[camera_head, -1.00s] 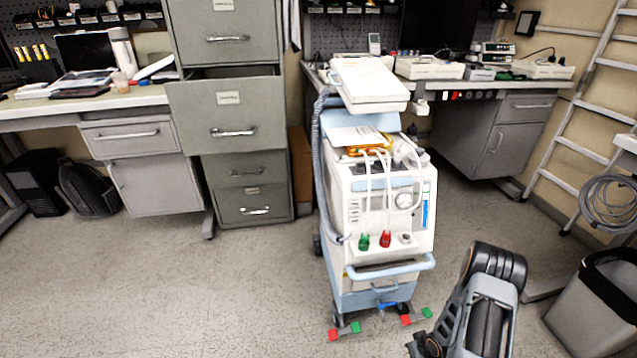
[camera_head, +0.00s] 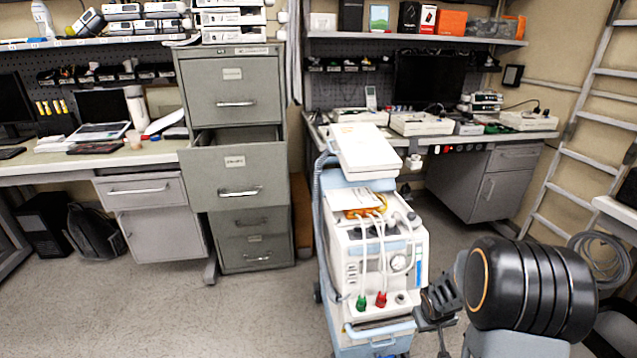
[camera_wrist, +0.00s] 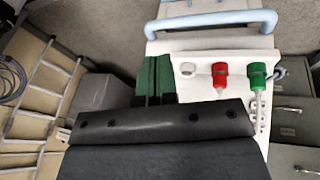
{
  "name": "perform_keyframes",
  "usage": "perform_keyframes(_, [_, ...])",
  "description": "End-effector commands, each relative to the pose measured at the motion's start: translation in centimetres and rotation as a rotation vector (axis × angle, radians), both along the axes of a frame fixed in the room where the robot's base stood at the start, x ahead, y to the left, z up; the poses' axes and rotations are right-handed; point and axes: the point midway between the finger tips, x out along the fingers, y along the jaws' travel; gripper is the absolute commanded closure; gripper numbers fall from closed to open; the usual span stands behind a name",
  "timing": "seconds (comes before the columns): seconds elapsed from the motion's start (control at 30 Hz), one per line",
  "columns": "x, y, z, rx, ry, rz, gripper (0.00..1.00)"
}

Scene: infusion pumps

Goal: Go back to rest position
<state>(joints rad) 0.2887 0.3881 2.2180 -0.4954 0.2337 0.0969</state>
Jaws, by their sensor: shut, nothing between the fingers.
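My gripper (camera_head: 438,298) is in the lower right of the head view, beside the right side of the white and pale-blue medical cart (camera_head: 374,262). In the wrist view my gripper (camera_wrist: 154,78) shows as dark green fingers close together beyond a black bar. They are shut with nothing between them. In the wrist view the cart's front, with a red connector (camera_wrist: 221,76) and a green connector (camera_wrist: 257,76), lies just right of the fingers. I cannot tell whether the gripper touches the cart. My dark arm covers part of the lower right of the head view.
A grey filing cabinet (camera_head: 232,80) with a drawer pulled out stands left of the cart. Desks line the back wall. A ladder (camera_head: 581,115) leans at the right, near a coiled grey hose (camera_head: 600,258). The floor (camera_head: 150,310) at front left is clear.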

Motion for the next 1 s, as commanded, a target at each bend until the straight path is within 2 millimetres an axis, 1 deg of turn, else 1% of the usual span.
perform_keyframes(0.03, [-0.3, 1.1, 5.9, -0.007, -0.018, -0.009, 1.00])
perform_keyframes(0.07, [-0.7, 1.7, 8.2, -0.006, -0.021, -0.020, 1.00])
perform_keyframes(0.1, [-1.4, 2.6, 11.3, -0.002, -0.027, -0.031, 1.00])
perform_keyframes(0.17, [-2.6, 4.1, 15.7, 0.009, -0.034, -0.048, 1.00])
perform_keyframes(0.2, [-3.6, 5.1, 18.4, 0.021, -0.038, -0.055, 1.00])
perform_keyframes(0.27, [-5.1, 6.6, 22.0, 0.044, -0.042, -0.063, 1.00])
perform_keyframes(0.3, [-6.1, 7.5, 24.2, 0.061, -0.044, -0.068, 1.00])
perform_keyframes(0.4, [-8.7, 9.7, 28.6, 0.106, -0.048, -0.066, 1.00])
perform_keyframes(0.5, [-10.9, 11.4, 31.8, 0.149, -0.046, -0.059, 1.00])
perform_keyframes(0.63, [-13.1, 12.9, 34.2, 0.194, -0.044, -0.047, 1.00])
perform_keyframes(0.7, [-13.9, 13.4, 34.9, 0.210, -0.042, -0.041, 1.00])
perform_keyframes(0.8, [-14.5, 13.8, 35.4, 0.221, -0.039, -0.035, 1.00])
perform_keyframes(1.0, [-14.7, 13.9, 35.5, 0.227, -0.038, -0.034, 1.00])
